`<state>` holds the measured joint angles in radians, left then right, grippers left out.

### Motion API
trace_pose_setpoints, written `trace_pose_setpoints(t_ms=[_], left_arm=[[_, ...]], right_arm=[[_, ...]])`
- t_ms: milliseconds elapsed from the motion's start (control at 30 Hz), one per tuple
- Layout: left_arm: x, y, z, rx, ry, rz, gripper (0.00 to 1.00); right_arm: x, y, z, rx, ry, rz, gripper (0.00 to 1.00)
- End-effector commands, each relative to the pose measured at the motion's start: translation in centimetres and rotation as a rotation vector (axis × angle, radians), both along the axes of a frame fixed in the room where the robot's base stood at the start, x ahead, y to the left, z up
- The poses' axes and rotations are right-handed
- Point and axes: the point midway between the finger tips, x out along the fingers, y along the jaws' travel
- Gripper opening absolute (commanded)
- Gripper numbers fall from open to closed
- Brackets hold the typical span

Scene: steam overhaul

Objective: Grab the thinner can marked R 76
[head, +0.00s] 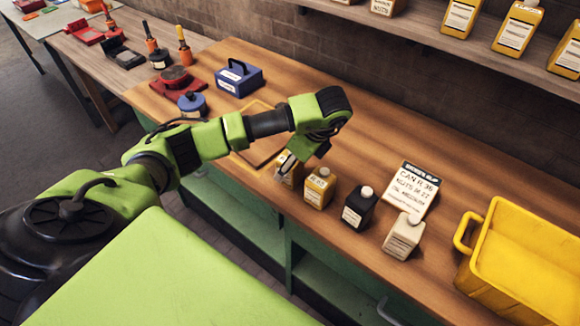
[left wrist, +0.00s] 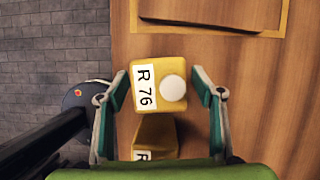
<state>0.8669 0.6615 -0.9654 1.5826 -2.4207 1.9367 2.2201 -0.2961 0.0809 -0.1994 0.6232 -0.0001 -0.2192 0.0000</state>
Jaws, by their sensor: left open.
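The yellow can marked R 76 (left wrist: 146,88) stands upright on the wooden bench, its white cap facing the left wrist camera. In the head view this can (head: 286,178) is partly hidden by my left gripper (head: 289,163). The left wrist view shows my left gripper (left wrist: 160,88) open, one finger on each side of the can. A small gap seems to show at the right finger; contact at the left finger is unclear. A second yellow can (head: 319,188) stands just beside it; its label is only partly visible in the left wrist view (left wrist: 155,135). My right gripper is not in view.
A black can (head: 358,209) and a cream can (head: 403,236) stand further right along the bench. Behind them is a white sign (head: 411,188). A yellow crate (head: 520,255) is at the right. A blue box (head: 239,80) is at the back left. A shelf with bottles runs above.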

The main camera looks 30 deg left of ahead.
Motion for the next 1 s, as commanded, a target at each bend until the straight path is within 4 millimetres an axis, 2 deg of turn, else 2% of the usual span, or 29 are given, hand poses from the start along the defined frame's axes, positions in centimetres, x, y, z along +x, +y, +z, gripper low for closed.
trace_pose_setpoints(t_ms=[100,300,367,500,833,1000], left_arm=[[0.0,0.3,-0.5,0.0,0.0,0.0,0.61],[0.0,0.3,-0.7,0.0,-0.001,0.0,0.61],[0.0,0.3,-0.7,0.0,-0.001,0.0,0.48],[0.0,0.3,-0.7,0.0,-0.001,0.0,0.12],[0.0,0.3,-0.5,0.0,-0.002,0.0,0.11],[0.1,0.3,0.5,0.0,-0.004,0.0,0.11]], right_arm=[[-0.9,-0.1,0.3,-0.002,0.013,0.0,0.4],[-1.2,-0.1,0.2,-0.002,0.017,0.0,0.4],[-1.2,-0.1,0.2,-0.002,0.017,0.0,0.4],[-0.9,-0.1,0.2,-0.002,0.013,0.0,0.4],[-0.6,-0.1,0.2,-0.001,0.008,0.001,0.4],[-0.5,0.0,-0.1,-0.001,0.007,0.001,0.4]])
